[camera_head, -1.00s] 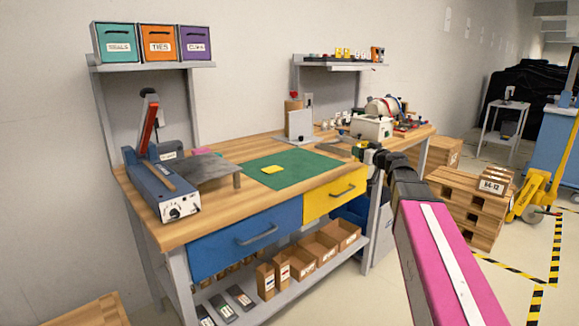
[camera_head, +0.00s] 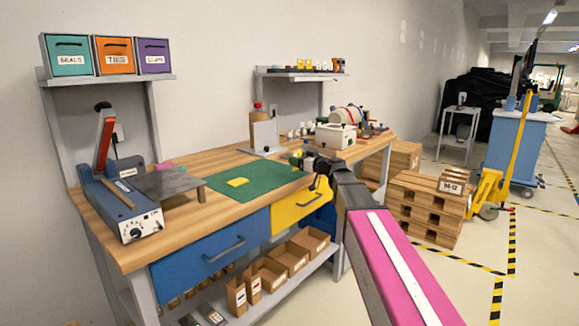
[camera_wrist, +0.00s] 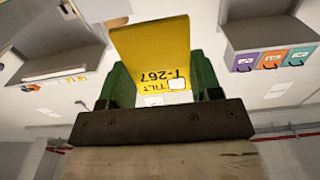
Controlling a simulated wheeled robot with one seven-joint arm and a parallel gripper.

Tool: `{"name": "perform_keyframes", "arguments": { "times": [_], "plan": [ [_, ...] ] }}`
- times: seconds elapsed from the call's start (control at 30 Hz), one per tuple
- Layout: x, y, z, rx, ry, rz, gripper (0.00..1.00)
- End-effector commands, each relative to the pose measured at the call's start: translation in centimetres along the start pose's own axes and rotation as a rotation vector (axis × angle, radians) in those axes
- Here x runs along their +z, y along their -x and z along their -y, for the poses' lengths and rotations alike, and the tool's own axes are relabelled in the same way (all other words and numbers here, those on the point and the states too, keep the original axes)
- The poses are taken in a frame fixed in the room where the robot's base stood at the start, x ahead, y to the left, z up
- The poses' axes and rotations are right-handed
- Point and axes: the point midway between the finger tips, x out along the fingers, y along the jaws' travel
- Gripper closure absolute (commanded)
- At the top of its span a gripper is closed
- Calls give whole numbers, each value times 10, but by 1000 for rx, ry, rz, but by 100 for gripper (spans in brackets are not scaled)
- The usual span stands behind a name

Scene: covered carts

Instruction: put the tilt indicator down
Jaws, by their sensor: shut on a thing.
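In the head view my gripper (camera_head: 299,159) is small and dark at the front edge of the workbench (camera_head: 205,208), near the yellow drawer. I cannot make out the held indicator there, nor how far it is from the bench top.
A green mat (camera_head: 265,179) lies on the bench with a small yellow piece (camera_head: 238,182) on it. A blue sealer (camera_head: 125,205) and grey plate stand left, a grey upright block (camera_head: 265,137) behind, a white machine (camera_head: 335,136) right. Much of the mat is bare.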

Motion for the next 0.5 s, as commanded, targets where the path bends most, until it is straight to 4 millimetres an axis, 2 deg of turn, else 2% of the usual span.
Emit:
{"name": "perform_keyframes", "arguments": {
  "times": [0.27, 0.5],
  "plan": [
    [9, -18, -1, 0, -2, 1, 64],
    [30, -44, -1, 1, -2, 1, 64]
  ]
}}
